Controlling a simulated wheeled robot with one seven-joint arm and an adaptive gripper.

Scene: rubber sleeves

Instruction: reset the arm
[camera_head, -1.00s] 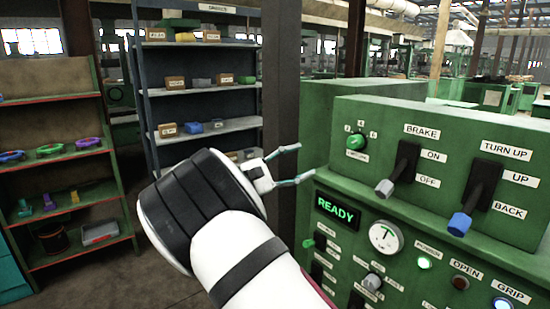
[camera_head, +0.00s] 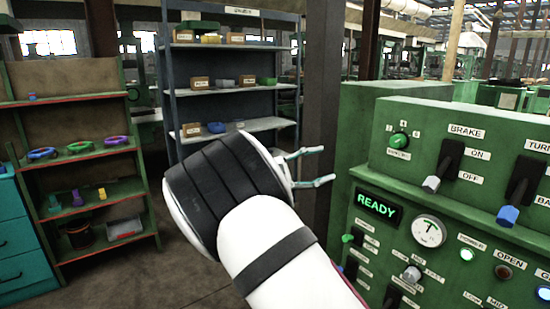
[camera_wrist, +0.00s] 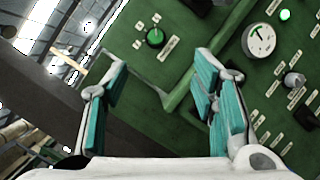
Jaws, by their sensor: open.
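My gripper (camera_head: 326,166) is at the end of my white and black arm in the middle of the head view. Its teal-padded fingers are apart, with nothing between them. It points right, toward the green machine panel (camera_head: 365,215). In the wrist view the open fingers (camera_wrist: 160,95) also frame the green panel, with a green knob (camera_wrist: 155,37) and a white gauge (camera_wrist: 259,40) beyond them. I cannot tell the exact gap to the panel, but no contact shows.
The panel carries a lit READY display (camera_head: 379,206), a grey-tipped lever (camera_head: 432,184) and a blue-tipped lever (camera_head: 508,215). A dark post (camera_head: 325,110) stands behind my gripper. Shelves with boxes (camera_head: 230,103) and a rack with coloured rings (camera_head: 75,167) stand to the left. Open floor lies between.

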